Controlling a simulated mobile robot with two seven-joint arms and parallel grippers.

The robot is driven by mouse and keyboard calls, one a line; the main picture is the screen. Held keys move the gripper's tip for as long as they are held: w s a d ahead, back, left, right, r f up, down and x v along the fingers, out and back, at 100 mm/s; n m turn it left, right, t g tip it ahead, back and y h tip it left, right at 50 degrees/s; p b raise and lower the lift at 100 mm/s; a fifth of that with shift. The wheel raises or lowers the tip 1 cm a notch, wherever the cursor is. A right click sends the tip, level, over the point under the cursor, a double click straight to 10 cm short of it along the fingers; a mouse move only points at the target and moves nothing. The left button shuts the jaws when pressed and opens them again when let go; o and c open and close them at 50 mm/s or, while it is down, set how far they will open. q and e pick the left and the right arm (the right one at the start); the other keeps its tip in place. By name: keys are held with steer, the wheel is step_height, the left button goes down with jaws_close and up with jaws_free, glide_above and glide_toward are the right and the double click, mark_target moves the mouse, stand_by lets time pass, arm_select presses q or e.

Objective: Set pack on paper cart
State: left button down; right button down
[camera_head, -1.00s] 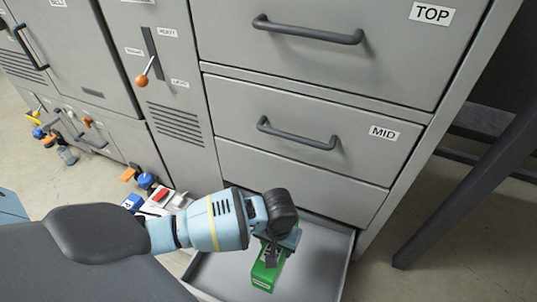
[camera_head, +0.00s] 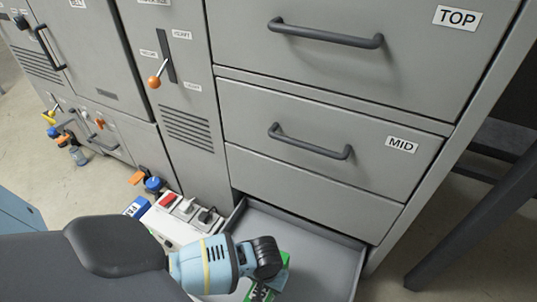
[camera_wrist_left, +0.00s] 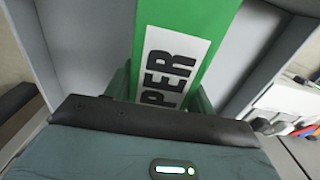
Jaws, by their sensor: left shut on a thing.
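My left gripper (camera_head: 266,288) is shut on the pack, over the open bottom drawer (camera_head: 325,262). In the left wrist view my left gripper (camera_wrist_left: 160,100) has a finger on each side of the pack, and the drawer's grey walls show around it. Whether the pack touches the drawer floor I cannot tell. The paper cart is not identifiable in view. My right gripper is not in view.
The grey cabinet has a shut drawer marked MID (camera_head: 330,135) and one marked TOP (camera_head: 370,50). A lever with an orange knob (camera_head: 155,81) sticks out left of them. A switch panel (camera_head: 180,215) stands left of the open drawer. A dark leg (camera_head: 470,225) is at right.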

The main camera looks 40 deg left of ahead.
arm_select(q)
steer(key=shift+w+f, duration=0.1)
steer(key=shift+f, duration=0.25)
step_height(320, 180, down, 4)
steer(key=b, duration=0.2)
steer(key=shift+b, duration=0.3)
steer(key=shift+f, duration=0.5)
steer(key=shift+r, duration=0.1)
steer(key=shift+f, duration=0.2)
steer(key=c, duration=0.5)
jaws_free()
steer(key=shift+r, duration=0.1)
